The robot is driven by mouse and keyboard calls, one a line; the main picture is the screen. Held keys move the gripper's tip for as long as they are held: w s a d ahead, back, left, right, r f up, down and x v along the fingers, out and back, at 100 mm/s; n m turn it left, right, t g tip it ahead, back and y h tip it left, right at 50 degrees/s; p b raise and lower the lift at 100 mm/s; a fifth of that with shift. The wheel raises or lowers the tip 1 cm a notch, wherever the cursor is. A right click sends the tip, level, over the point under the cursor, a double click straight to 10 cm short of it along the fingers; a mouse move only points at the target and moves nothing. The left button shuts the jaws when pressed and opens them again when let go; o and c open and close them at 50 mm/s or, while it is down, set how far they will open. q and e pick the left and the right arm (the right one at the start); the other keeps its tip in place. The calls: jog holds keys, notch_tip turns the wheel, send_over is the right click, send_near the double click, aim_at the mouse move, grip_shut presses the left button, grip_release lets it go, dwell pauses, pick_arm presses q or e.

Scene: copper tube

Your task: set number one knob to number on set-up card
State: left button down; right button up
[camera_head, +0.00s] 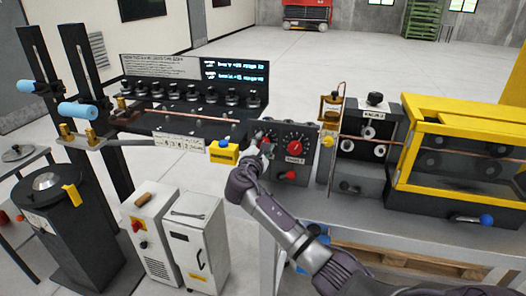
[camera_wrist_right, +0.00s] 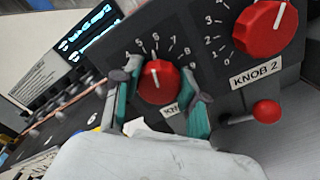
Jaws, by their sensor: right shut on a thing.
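The number one knob (camera_wrist_right: 158,84) is a red dial knob with a white pointer line on a dark panel, in the right wrist view. Its pointer aims up, near the 6 on its scale. My right gripper (camera_wrist_right: 160,98) has one teal finger on each side of this knob and is shut on it. In the head view the right gripper (camera_head: 264,145) is at the left of the knob panel and mostly hides this knob. A white strip with boxed figures (camera_head: 180,143) may be the set-up card; its figures are too small to read surely. My left gripper is out of view.
Knob 2 (camera_wrist_right: 265,28) is a larger-looking red knob to the right, with a red-ended lever (camera_wrist_right: 265,111) below it. A yellow box (camera_head: 224,152) stands left of my right gripper. A yellow-framed guard (camera_head: 450,140) stands at the right. A copper tube (camera_head: 190,117) runs along the bench.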

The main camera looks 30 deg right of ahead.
jog(key=shift+m+b, duration=0.65)
jog(key=shift+m, duration=0.25)
jog(key=o, duration=1.1)
jog(key=shift+o, duration=0.2)
jog(key=shift+s+a, duration=0.1)
jog(key=v, duration=1.1)
jog(key=shift+s+a, duration=0.25)
jog(key=shift+s, duration=0.05)
